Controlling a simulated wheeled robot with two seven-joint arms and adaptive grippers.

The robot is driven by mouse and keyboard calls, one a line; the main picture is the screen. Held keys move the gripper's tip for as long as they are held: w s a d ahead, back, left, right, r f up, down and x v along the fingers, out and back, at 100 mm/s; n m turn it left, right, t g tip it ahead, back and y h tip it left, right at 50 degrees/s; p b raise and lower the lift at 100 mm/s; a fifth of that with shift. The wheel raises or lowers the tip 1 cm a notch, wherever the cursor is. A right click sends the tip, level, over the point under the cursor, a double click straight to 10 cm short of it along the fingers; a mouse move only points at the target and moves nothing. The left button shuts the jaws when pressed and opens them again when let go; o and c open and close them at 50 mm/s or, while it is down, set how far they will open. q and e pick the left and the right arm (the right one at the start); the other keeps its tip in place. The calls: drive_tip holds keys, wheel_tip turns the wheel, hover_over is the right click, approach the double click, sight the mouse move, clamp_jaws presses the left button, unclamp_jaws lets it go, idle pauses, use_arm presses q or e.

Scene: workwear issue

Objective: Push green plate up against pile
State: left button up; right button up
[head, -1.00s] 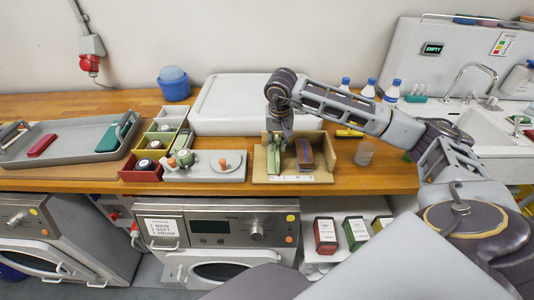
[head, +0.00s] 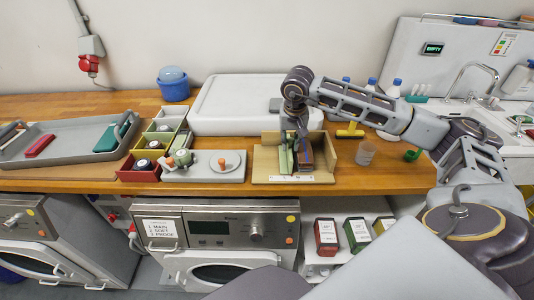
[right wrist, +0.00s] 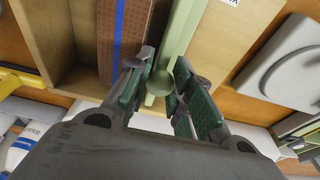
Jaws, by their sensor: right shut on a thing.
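The green plate (head: 284,160) stands on edge in a shallow tan tray (head: 264,164) on the bench. The pile (head: 305,157), reddish brown with a blue stripe, is just to its right. My right gripper (head: 292,138) is down at the tray, shut on the green plate. In the right wrist view the plate (right wrist: 185,35) runs up from between the fingers (right wrist: 165,90). The pile (right wrist: 120,40) is left of it there, with a narrow tan gap between them. One finger is close beside the pile; whether it touches is unclear. My left gripper is not in view.
Left of the tray is a grey board (head: 227,168) with an orange-knobbed piece. Beyond it are small coloured bins (head: 139,174). A clear cup (head: 365,153) and a yellow tool (head: 350,130) are to the right. A large white lid (head: 240,100) stands behind.

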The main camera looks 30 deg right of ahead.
drive_tip(key=shift+s+d+f+b, duration=0.1)
drive_tip(key=shift+s+d+b, duration=0.3)
drive_tip(key=shift+d, duration=0.35)
drive_tip(key=shift+s+d+b, duration=0.2)
drive_tip(key=shift+s+d, duration=0.3)
drive_tip(key=shift+d, duration=0.2)
drive_tip(key=shift+s+d+b, duration=0.45)
drive_tip(key=shift+s+d, duration=0.05)
drive_tip(key=shift+d, duration=0.3)
drive_tip(key=shift+s+d+b, duration=0.4)
drive_tip(key=shift+s+d, duration=0.05)
drive_tip(key=shift+d, duration=0.35)
drive_tip(key=o, duration=0.6)
drive_tip(key=shift+o, duration=0.2)
drive_tip(key=shift+a, duration=0.1)
wheel_tip(320, 180, up, 8)
drive_tip(key=p, duration=0.5)
drive_tip(key=shift+p, duration=0.35)
